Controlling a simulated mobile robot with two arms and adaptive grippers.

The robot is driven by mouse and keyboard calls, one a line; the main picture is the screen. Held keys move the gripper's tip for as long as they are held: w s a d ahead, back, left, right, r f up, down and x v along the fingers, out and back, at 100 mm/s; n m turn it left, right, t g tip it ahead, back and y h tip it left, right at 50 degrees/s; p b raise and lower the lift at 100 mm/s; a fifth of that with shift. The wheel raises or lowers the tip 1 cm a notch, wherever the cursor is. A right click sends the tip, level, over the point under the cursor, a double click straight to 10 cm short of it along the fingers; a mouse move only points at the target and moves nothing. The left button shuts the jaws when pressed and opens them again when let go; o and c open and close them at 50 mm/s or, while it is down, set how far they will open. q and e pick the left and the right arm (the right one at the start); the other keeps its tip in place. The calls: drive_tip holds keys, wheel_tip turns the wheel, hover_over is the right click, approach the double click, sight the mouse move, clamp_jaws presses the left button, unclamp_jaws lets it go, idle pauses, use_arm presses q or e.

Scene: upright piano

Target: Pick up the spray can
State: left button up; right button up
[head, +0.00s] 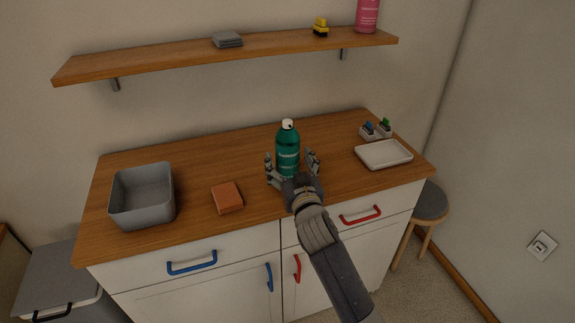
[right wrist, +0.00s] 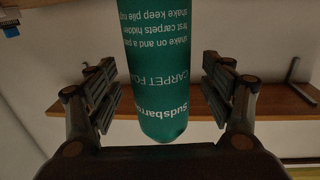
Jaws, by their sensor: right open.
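The spray can (head: 288,151) is a green cylinder with a white cap. It stands upright on the wooden cabinet top, near the middle in the head view. My right gripper (head: 291,166) is open, with one finger on each side of the can's lower half. In the right wrist view the can (right wrist: 151,75) appears upside down with its "CARPET FOAM" label showing. It sits between the spread fingers of my right gripper (right wrist: 160,92), with a gap on both sides. My left gripper is not in view.
On the cabinet top (head: 245,160) are a grey bin (head: 143,210), an orange sponge-like block (head: 227,197), a white tray (head: 384,154) and a small holder with blue and green items (head: 376,130). A wall shelf (head: 170,60) hangs above. A stool (head: 428,203) stands right.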

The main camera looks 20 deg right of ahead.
drive_tip(key=shift+w, duration=1)
drive_tip(key=c, duration=1.6)
drive_tip(key=shift+r, duration=0.15)
drive_tip(key=shift+c, duration=0.2)
drive_tip(key=shift+r, duration=0.1)
